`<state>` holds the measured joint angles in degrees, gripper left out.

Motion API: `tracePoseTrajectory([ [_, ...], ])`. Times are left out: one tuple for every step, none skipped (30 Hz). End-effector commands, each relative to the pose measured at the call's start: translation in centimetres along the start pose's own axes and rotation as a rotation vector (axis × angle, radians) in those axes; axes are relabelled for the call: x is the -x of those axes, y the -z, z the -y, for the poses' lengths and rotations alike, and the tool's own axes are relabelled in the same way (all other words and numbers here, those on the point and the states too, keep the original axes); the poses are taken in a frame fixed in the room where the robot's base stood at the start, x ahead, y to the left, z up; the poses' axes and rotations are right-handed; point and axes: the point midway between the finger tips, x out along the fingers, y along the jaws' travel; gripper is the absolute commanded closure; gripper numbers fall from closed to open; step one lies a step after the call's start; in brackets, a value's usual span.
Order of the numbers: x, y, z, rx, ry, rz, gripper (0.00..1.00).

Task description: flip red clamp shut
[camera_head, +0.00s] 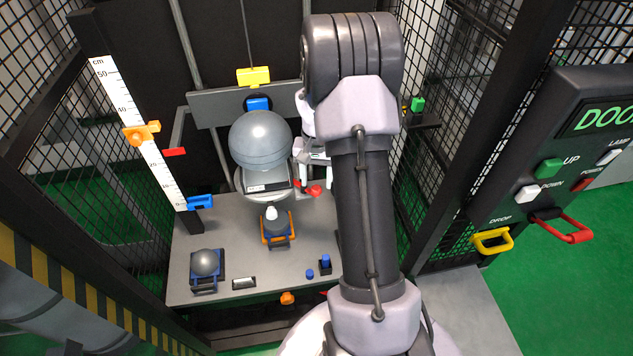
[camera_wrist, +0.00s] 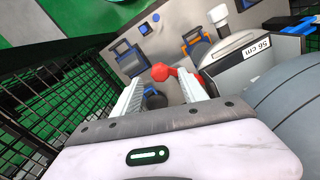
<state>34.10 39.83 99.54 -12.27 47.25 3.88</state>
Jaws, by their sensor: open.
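The red clamp shows as a red ball knob (camera_head: 314,190) with a red part to its left, beside the grey ball's stand. In the wrist view the red knob (camera_wrist: 160,72) sits at the fingertips, between the two fingers. A dark rounded part (camera_wrist: 155,101) lies below it between the fingers. My gripper (camera_head: 314,183) is open, with one pale ribbed finger on each side of the knob; it also fills the lower wrist view (camera_wrist: 162,78). I cannot tell whether a finger touches the knob. My arm and gripper hide much of the clamp's body.
A large grey ball (camera_head: 260,138) stands close left of my gripper, with a "56 cm" label (camera_wrist: 257,46) below it. An orange-framed fixture (camera_head: 277,226) and a blue-framed one (camera_head: 206,268) stand on the grey table (camera_head: 240,300). Mesh walls (camera_head: 440,160) close in the right side.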

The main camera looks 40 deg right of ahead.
Motion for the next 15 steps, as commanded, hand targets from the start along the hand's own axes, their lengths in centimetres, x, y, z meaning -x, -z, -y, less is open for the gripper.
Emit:
tracePoseTrajectory([
  [2.1,0.1,0.0,0.001,0.001,-0.005,0.50],
  [3.2,0.1,0.0,0.000,0.001,-0.005,0.50],
  [4.7,0.1,0.0,0.001,0.002,-0.005,0.50],
  [5.8,0.1,0.0,0.000,0.002,-0.005,0.50],
  [6.8,0.1,0.0,0.000,0.001,-0.004,0.50],
  [8.2,0.1,0.0,0.000,0.001,-0.004,0.50],
  [9.1,0.1,0.0,0.001,0.001,-0.004,0.50],
  [10.0,0.1,0.0,0.000,0.001,-0.004,0.50],
  [11.1,0.1,0.0,0.000,0.002,-0.004,0.50],
  [11.8,0.1,0.0,0.000,0.001,-0.003,0.50],
  [12.5,0.1,0.0,0.000,0.001,-0.003,0.50],
  [13.2,0.0,0.0,0.001,0.001,-0.003,0.50],
  [13.7,0.0,0.0,0.001,0.000,-0.002,0.50],
  [14.1,0.0,0.0,0.001,0.001,-0.001,0.50],
  [14.5,0.0,0.0,0.001,0.001,-0.002,0.50],
])
